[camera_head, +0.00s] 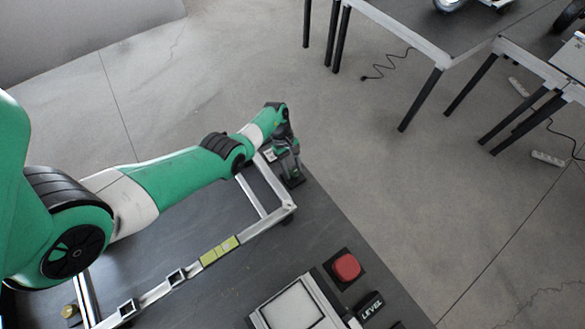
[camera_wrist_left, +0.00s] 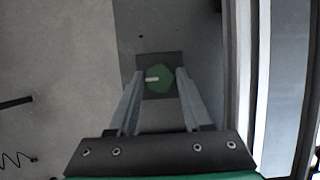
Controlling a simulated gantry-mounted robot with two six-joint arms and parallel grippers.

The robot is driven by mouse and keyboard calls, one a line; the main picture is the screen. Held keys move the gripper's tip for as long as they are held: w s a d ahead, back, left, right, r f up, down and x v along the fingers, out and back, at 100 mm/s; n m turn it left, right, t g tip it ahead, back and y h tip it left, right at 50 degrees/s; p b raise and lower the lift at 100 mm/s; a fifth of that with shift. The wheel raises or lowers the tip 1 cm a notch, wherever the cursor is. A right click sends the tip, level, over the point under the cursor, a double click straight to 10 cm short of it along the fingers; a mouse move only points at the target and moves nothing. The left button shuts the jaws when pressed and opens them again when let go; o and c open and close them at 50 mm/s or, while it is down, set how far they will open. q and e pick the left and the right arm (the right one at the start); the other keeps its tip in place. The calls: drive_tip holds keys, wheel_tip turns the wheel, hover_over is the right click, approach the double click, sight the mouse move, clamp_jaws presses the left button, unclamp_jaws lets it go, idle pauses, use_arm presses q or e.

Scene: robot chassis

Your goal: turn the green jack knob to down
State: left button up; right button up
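The green knob (camera_wrist_left: 159,79) shows in the left wrist view, round to many-sided, with a white mark pointing left. It sits on a dark square plate (camera_wrist_left: 146,61). My left gripper (camera_wrist_left: 160,73) is open, with one finger on each side of the knob; I cannot tell whether they touch it. In the head view my left gripper (camera_head: 288,163) points down at the far corner of the dark table, beside the metal frame, and mostly hides the knob. My right gripper is in neither view.
A silver frame (camera_head: 205,258) with a yellow-green level stands on the dark table (camera_head: 330,220). A red button (camera_head: 346,267), a box marked LEVEL (camera_head: 369,306) and a screen panel (camera_head: 293,308) lie nearer. Other tables stand top right across open floor.

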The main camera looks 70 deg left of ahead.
use_arm(q)
clamp_jaws()
drive_tip(key=n+p, duration=0.1)
drive_tip(key=n+t+p, duration=0.1)
drive_tip(key=shift+s+r+p, duration=0.15)
drive_tip(key=shift+r+p, duration=0.1)
drive_tip(key=shift+p, duration=0.15)
drive_tip(key=n+t+p, duration=0.1)
drive_tip(key=n+p, duration=0.2)
drive_tip(key=n, duration=0.1)
drive_tip(key=shift+d+y, duration=0.1)
drive_tip(key=shift+y, duration=0.3)
drive_tip(key=n+p, duration=0.2)
drive_tip(key=shift+d+n+t+y+p, duration=0.1)
drive_tip(key=shift+n+t+y+p, duration=0.2)
drive_tip(key=shift+t+y+p, duration=0.1)
drive_tip(key=n+y+p, duration=0.1)
drive_tip(key=n, duration=0.1)
drive_tip(key=n+y+p, duration=0.1)
drive_tip(key=n+p, duration=0.1)
drive_tip(key=n, duration=0.1)
drive_tip(key=shift+s+d+t+p, duration=0.1)
drive_tip(key=shift+t+p, duration=0.2)
drive_tip(key=shift+f+n+y+p, duration=0.15)
drive_tip(key=shift+n+y+p, duration=0.8)
drive_tip(key=shift+n, duration=1.15)
